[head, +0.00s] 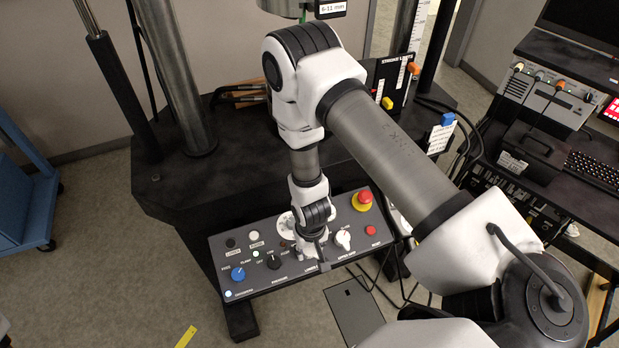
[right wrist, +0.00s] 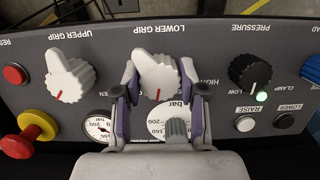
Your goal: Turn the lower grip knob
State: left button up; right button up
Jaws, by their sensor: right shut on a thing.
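The lower grip knob (right wrist: 157,73) is white with a raised ridge and a red mark. It sits under the "LOWER GRIP" label in the right wrist view, which shows the panel upside down. Its red mark is at the lower side in that picture. My right gripper (right wrist: 160,84) is shut on the knob, one finger on each side. In the head view my right wrist reaches down over the panel and hides the knob. My left gripper is in neither view.
The control panel (head: 252,285) also carries a white upper grip knob (right wrist: 69,76), a black pressure knob (right wrist: 250,72), a red-and-yellow emergency button (right wrist: 37,125) and pressure gauges (right wrist: 98,127). A blue cart (head: 22,200) stands left. A side desk with a keyboard (head: 597,170) is right.

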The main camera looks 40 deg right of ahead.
jog(key=n, duration=0.2)
jog(key=n+h, duration=0.1)
jog(key=n, duration=0.2)
jog(key=shift+s+n+p, duration=0.2)
jog(key=shift+n+p, duration=0.1)
jog(key=shift+p, duration=0.1)
jog(key=n+h+b, duration=0.1)
jog(key=n, duration=0.4)
jog(key=shift+t, duration=0.3)
jog(key=shift+n, duration=0.3)
jog(key=shift+w, duration=0.1)
jog(key=o, duration=1.1)
jog(key=shift+d, duration=0.1)
jog(key=shift+o, duration=0.2)
jog(key=shift+r, duration=0.4)
notch_tip(320, 180, up, 11)
jog(key=s+a, duration=0.1)
jog(key=a, duration=0.1)
jog(key=shift+a, duration=0.25)
